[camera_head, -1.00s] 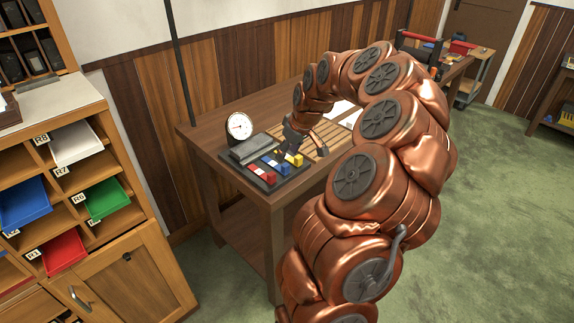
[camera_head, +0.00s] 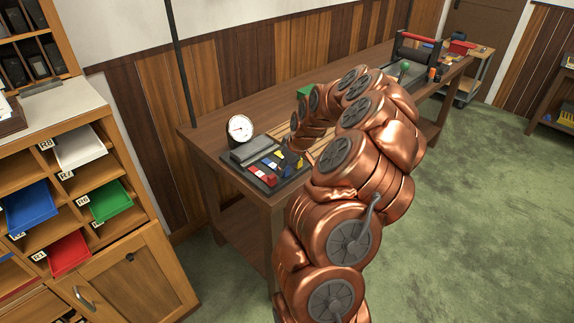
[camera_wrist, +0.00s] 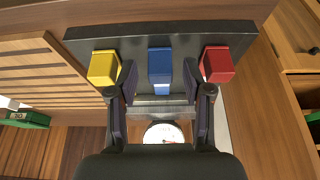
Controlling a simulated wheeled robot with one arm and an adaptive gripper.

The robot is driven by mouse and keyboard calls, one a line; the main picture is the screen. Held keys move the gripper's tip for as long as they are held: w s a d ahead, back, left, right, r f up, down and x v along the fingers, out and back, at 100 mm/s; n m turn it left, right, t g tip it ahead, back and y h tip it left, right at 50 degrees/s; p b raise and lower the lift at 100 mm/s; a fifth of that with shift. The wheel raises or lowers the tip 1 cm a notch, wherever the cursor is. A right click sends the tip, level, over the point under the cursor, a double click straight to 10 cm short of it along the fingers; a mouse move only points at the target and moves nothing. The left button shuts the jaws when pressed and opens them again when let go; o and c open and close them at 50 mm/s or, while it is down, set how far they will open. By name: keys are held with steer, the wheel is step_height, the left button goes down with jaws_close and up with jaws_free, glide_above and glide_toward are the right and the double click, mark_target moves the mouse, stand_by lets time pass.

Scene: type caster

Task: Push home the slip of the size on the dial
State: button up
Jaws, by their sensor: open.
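The type caster is a dark board (camera_wrist: 100,37) on the bench, carrying a yellow slip (camera_wrist: 103,67), a blue slip (camera_wrist: 160,65) and a red slip (camera_wrist: 218,64) in a row. The white round dial (camera_head: 241,128) stands behind the board in the head view. It also shows in the wrist view (camera_wrist: 163,133), partly cut off by my gripper; its reading is too small to tell. My gripper (camera_wrist: 158,72) is open and empty. Its fingers lie on either side of the blue slip in the picture; I cannot tell the height gap or any contact.
The wooden bench (camera_head: 222,108) runs to the back right. A slatted wooden panel (camera_wrist: 45,75) lies beside the board. A pigeonhole cabinet (camera_head: 130,245) with coloured trays stands at left.

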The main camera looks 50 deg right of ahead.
jaws_close()
stand_by(0.5)
